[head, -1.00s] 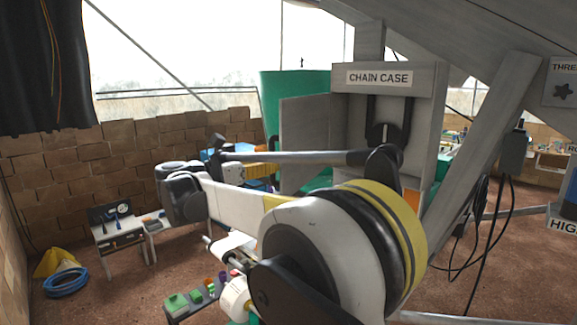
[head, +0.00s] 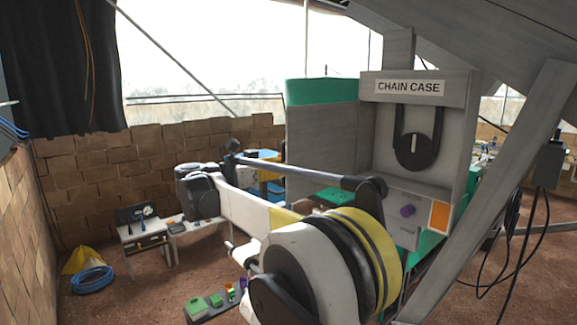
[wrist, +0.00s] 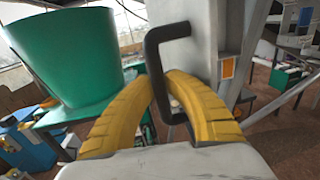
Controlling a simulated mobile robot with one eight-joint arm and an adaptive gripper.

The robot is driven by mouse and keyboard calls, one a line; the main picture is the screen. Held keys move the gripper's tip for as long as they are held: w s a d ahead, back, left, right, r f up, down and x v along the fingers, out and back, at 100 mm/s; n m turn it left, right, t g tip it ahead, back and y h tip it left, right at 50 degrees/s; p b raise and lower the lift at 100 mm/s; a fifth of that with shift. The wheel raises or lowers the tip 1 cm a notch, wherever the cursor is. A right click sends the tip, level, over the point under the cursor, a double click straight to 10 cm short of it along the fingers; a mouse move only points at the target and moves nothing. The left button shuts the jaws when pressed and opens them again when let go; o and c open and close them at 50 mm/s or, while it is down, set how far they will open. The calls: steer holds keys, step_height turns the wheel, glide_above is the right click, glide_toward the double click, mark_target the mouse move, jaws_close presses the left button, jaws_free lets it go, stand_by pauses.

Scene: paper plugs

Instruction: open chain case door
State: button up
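The grey chain case (head: 465,115) stands right of centre in the head view, under its CHAIN CASE label. Its flat grey door (head: 322,130) stands open to the left, so the black sprocket and chain (head: 416,150) inside show. In the wrist view a black C-shaped handle (wrist: 153,60) stands out from a pale grey face. The yellow fingers of my gripper (wrist: 160,82) curve in from both sides and close around the handle's upright bar. In the head view my own arm hides the gripper and handle.
A purple knob (head: 407,211) and an orange patch (head: 439,216) sit below the sprocket. A green bin (wrist: 65,55) stands close left in the wrist view. A grey slanted beam (head: 510,190) and hanging cables (head: 537,215) stand to the right.

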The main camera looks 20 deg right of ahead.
steer(key=o, duration=0.4)
steer(key=shift+a, duration=0.35)
steer(key=shift+c, duration=0.2)
steer(key=shift+s+a, duration=0.1)
steer(key=shift+a, duration=0.1)
steer(key=shift+d, duration=0.25)
steer(key=v, duration=1.2)
steer(key=shift+a, duration=0.1)
